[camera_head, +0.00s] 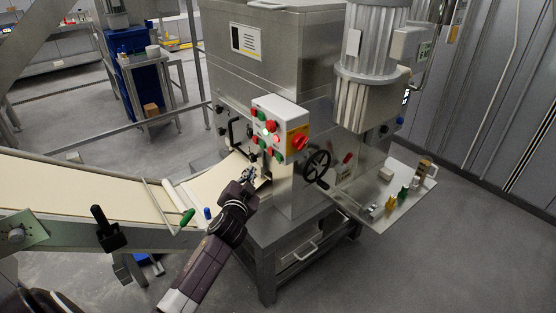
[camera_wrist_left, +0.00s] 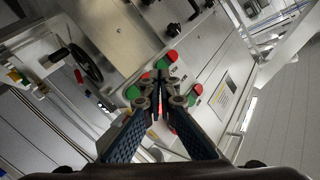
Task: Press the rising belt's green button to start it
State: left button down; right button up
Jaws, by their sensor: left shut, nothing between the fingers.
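A light grey control box (camera_head: 280,112) with several green and red buttons and a large red knob (camera_head: 299,142) on a yellow plate is fixed to the steel machine. Its buttons also show in the left wrist view, with a green one (camera_wrist_left: 133,92) left of the fingers. I cannot tell which green button is the rising belt's. The cream belt (camera_head: 80,195) slopes at the left. My left gripper (camera_head: 249,174) is shut and empty, below and left of the box. In the wrist view its fingertips (camera_wrist_left: 160,82) overlap the box and hide part of it; contact cannot be told. My right gripper is not in view.
The steel machine (camera_head: 275,45) stands behind the box. A black handwheel (camera_head: 317,165) sticks out right of the box. A side shelf (camera_head: 375,213) holds small coloured items. A black handle (camera_head: 103,225) stands by the belt. Floor is clear at the lower right.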

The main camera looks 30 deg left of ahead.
aim_at(279, 158)
pick_arm(q)
jog(key=w+d+b, duration=0.2)
jog(key=w+d, duration=0.1)
jog(key=w, duration=0.4)
jog(key=shift+b, duration=0.4)
jog(key=shift+w, duration=0.1)
dwell(1.0)
jog(key=shift+w+d, duration=0.15)
jog(key=shift+w, duration=0.15)
jog(key=shift+w+d+b, duration=0.15)
jog(key=shift+w+b, duration=0.2)
jog(key=shift+b, duration=0.05)
dwell(0.6)
jog(key=shift+s, duration=0.1)
jog(key=shift+s+a+p, duration=0.3)
jog(key=shift+s+p, duration=0.2)
jog(key=shift+s, duration=0.2)
